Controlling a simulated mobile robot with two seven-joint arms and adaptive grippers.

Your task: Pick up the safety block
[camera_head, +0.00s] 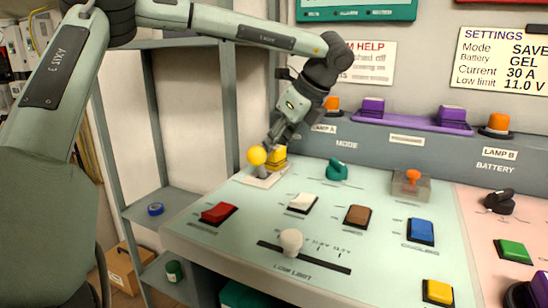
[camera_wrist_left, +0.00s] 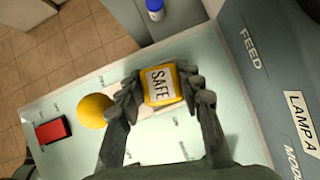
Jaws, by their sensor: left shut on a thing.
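The safety block (camera_wrist_left: 160,85) is a yellow block with a white label reading SAFE. In the left wrist view it sits between the two fingers of my left gripper (camera_wrist_left: 163,92), which is shut on it. In the head view the block (camera_head: 277,157) shows at the far left corner of the pale green panel, partly hidden by my left gripper (camera_head: 274,146), which reaches it from above. I cannot tell whether the block still touches the panel. My right gripper is not in view.
A yellow ball knob (camera_head: 257,155) stands close beside the block. The panel (camera_head: 330,222) carries a red switch (camera_head: 218,213), a white switch (camera_head: 303,202), a green knob (camera_head: 337,170) and a white slider knob (camera_head: 291,241). A grey upright wall with lamps (camera_head: 497,125) rises behind. Shelves stand at left.

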